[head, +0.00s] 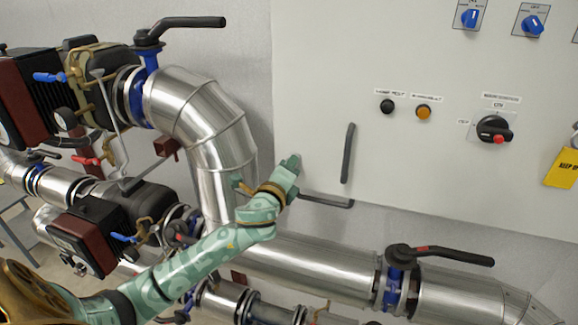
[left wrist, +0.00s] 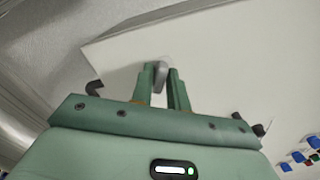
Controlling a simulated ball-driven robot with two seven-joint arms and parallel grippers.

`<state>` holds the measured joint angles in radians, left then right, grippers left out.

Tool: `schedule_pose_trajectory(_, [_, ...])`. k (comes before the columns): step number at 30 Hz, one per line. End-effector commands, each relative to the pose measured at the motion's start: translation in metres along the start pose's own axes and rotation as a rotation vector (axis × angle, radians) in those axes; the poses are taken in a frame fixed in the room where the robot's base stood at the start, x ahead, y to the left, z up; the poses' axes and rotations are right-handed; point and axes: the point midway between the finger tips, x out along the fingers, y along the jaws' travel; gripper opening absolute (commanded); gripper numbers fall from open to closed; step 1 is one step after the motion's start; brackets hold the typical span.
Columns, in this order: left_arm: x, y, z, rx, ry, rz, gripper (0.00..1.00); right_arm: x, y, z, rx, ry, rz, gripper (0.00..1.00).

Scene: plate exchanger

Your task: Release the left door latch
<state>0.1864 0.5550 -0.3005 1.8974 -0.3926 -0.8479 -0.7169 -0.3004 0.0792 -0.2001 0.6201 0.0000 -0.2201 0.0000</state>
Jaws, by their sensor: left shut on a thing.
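The large white cabinet door (head: 315,110) fills the upper right of the head view. My left gripper (head: 292,163) is at the door's lower left edge, left of the dark vertical handle. In the left wrist view my left gripper (left wrist: 162,88) has its two green fingers shut on a small grey latch (left wrist: 161,72) standing off the white cabinet face (left wrist: 215,65). The latch's lower part is hidden between the fingers. In the head view the latch is hidden by the gripper. My right gripper is not in view.
A dark vertical handle (head: 348,153) and a dark horizontal bar (head: 326,201) are right of the gripper. A black button (head: 387,107), an orange button (head: 424,112) and a rotary switch (head: 494,130) sit further right. Silver pipes (head: 205,125) stand close left and below.

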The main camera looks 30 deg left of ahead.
Motion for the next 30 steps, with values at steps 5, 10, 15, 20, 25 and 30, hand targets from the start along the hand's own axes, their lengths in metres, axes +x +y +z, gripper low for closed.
schedule_pose_trajectory(5, [-0.0001,0.0008,0.0000,-0.162,-0.001,0.003,0.00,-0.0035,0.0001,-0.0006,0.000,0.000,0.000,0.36])
schedule_pose_trajectory(10, [-0.0002,0.0015,0.0001,-0.293,-0.002,0.003,0.00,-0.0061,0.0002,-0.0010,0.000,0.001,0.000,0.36])
schedule_pose_trajectory(15, [-0.0001,0.0015,-0.0001,-0.396,-0.001,0.002,0.00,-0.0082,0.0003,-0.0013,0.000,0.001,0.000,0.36])
schedule_pose_trajectory(20, [0.0000,0.0021,-0.0003,-0.458,-0.001,0.002,0.00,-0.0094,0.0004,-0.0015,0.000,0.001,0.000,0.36])
schedule_pose_trajectory(25, [0.0000,0.0025,-0.0004,-0.494,-0.001,0.002,0.00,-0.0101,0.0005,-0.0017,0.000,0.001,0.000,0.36])
schedule_pose_trajectory(30, [0.0000,0.0027,-0.0006,-0.505,0.000,0.002,0.00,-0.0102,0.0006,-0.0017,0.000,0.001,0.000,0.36])
